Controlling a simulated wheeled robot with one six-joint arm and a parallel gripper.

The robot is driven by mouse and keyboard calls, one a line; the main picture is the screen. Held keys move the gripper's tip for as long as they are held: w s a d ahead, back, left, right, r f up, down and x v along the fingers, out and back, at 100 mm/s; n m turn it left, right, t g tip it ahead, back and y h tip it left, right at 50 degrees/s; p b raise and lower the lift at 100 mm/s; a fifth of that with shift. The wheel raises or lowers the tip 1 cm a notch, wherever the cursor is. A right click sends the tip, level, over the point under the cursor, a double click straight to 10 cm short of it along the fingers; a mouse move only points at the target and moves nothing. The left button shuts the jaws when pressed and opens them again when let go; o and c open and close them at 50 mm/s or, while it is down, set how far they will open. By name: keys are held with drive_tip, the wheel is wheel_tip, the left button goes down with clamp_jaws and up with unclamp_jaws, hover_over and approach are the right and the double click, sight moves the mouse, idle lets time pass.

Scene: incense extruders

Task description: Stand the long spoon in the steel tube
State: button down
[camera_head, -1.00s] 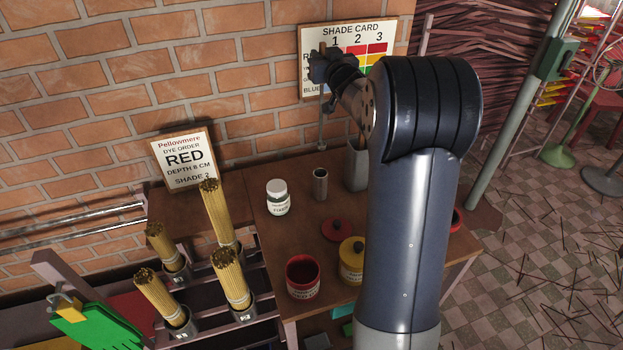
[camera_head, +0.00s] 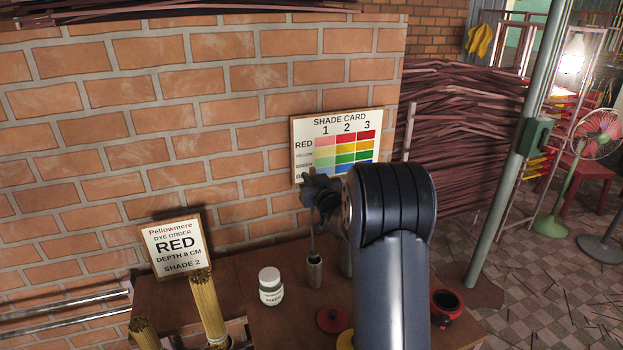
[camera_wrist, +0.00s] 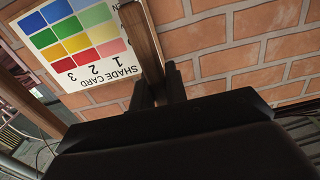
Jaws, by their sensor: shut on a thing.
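My gripper (camera_head: 314,190) is shut on the long spoon (camera_head: 313,236), which hangs nearly upright below it as a thin shaft. The steel tube (camera_head: 314,272) stands upright on the brown table, directly under the gripper. The spoon's lower end meets the tube's mouth in the head view. I cannot tell whether it is inside or just in front or behind. In the wrist view the fingers (camera_wrist: 158,92) close around a brown bar (camera_wrist: 143,45), seemingly the spoon's handle; the tube is not visible there.
A white jar (camera_head: 271,287) stands left of the tube, and a grey container (camera_head: 345,262) right of it is mostly hidden by my arm. A red lid (camera_head: 332,320) lies in front. The brick wall (camera_head: 230,140) and shade card (camera_head: 337,146) are close behind.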

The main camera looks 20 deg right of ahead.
drive_tip(key=shift+f+b, duration=0.35)
drive_tip(key=shift+b, duration=0.1)
drive_tip(key=shift+f+b, duration=0.3)
drive_tip(key=shift+b, duration=0.05)
drive_tip(key=c, duration=1.4)
unclamp_jaws()
drive_tip(key=shift+r, duration=0.15)
drive_tip(key=shift+r+p, duration=0.55)
drive_tip(key=shift+p, duration=0.25)
drive_tip(key=s+b, duration=0.3)
drive_tip(key=s, duration=0.9)
